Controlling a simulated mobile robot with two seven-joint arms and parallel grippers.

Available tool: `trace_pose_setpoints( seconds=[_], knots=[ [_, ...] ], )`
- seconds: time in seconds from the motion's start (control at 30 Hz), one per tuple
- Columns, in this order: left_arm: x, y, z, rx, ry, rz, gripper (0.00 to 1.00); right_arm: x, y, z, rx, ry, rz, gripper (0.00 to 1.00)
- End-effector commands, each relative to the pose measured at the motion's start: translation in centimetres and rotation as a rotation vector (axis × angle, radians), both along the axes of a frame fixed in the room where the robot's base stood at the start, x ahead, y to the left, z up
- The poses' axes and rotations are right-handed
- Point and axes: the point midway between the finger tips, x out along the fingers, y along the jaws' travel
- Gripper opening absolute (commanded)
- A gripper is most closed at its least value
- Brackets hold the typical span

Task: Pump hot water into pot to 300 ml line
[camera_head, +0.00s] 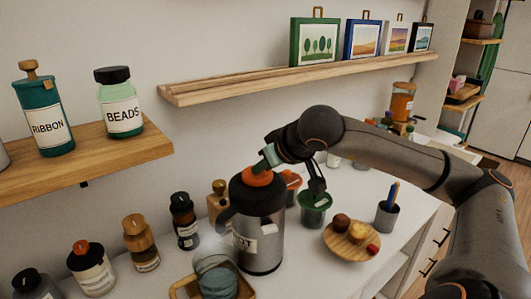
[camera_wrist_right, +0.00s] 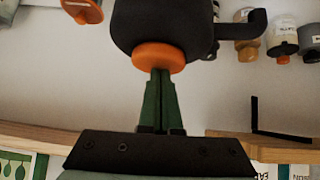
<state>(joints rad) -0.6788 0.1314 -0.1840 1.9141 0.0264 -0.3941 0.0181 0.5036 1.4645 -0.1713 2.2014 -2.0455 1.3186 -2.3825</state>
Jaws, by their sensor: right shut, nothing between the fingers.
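A steel and black pump flask (camera_head: 261,243) with a partly visible label reading "HOT" stands on the white counter. Its orange pump button (camera_head: 258,177) is on top, and it also shows in the wrist view (camera_wrist_right: 158,57). My right gripper (camera_head: 266,160) is shut and empty, with its fingertips at the button; the wrist view shows its green fingers (camera_wrist_right: 160,75) together against or just in front of the orange. A rounded glass vessel (camera_head: 216,276), likely the pot, stands beside the flask's spout side; its marks and water level are not readable. My left gripper is not in view.
A wooden tray (camera_head: 246,290) is under the glass vessel. Several bottles, including an amber one (camera_head: 141,246), stand to the left. A wooden plate of food (camera_head: 351,257), a green cup (camera_head: 313,213) and a pen cup (camera_head: 386,216) are to the right. A shelf (camera_head: 180,92) is behind.

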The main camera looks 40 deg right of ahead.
Motion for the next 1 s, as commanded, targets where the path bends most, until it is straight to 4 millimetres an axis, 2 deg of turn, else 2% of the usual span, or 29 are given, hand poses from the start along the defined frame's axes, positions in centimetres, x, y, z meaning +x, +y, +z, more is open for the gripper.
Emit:
trace_pose_setpoints(
  seconds=[0.07,0.27,0.33,0.57,0.8,1.0],
  knots=[
    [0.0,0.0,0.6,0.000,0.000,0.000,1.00,-0.3,0.1,0.4,0.001,0.015,0.000,0.00],
    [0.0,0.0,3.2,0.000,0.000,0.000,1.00,-1.1,0.1,4.6,-0.004,0.003,-0.005,0.00],
    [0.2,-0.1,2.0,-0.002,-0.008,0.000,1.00,-1.9,0.1,4.4,-0.007,0.001,-0.008,0.00],
    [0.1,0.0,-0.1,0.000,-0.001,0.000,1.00,-5.0,0.6,7.5,-0.006,-0.007,-0.008,0.00],
    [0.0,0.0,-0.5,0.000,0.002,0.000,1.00,-7.6,1.1,10.2,-0.003,-0.005,-0.007,0.00],
    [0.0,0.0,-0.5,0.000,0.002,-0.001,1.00,-8.3,1.3,10.8,-0.002,-0.003,-0.006,0.00]
  ],
)
